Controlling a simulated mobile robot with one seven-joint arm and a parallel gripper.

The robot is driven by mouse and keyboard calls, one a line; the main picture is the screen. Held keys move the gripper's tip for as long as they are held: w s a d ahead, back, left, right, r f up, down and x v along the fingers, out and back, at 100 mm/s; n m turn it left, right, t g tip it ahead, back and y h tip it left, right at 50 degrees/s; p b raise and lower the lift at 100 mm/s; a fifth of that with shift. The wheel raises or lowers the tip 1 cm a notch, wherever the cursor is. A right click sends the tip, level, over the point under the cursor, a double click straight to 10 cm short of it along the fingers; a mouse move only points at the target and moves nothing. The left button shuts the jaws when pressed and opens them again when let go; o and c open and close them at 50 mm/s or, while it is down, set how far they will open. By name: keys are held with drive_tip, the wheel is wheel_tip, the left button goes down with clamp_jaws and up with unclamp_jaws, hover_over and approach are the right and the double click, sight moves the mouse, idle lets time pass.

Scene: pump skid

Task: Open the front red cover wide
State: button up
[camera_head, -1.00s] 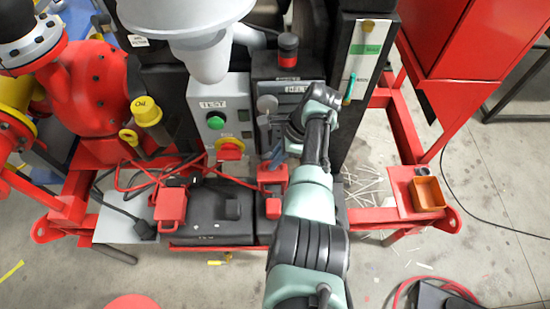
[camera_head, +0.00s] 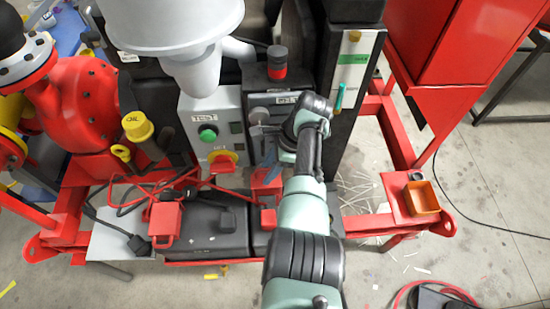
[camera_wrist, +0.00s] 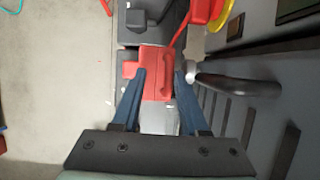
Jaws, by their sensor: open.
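A red cover (camera_head: 266,181) with a raised handle sits on the dark box under the grey panel, partly hidden by my arm in the head view. In the wrist view this red cover (camera_wrist: 156,72) appears shut, lying beyond and between my fingertips. My gripper (camera_wrist: 160,75) is open, its two blue fingers apart with nothing held. In the head view its fingers (camera_head: 272,165) are mostly hidden by the wrist; contact with the cover cannot be told. A second red cover (camera_head: 165,220) is farther left. Which one is the front cover is not clear.
A grey lever with a black grip (camera_wrist: 235,85) stands close right of my fingers in the wrist view. A control box with a green button (camera_head: 208,134) and a red switch (camera_head: 222,163) is left of my gripper. An orange bin (camera_head: 423,197) sits right.

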drive_tip(key=b+v, duration=0.1)
drive_tip(key=v, duration=1.1)
drive_tip(key=shift+d+r, duration=0.2)
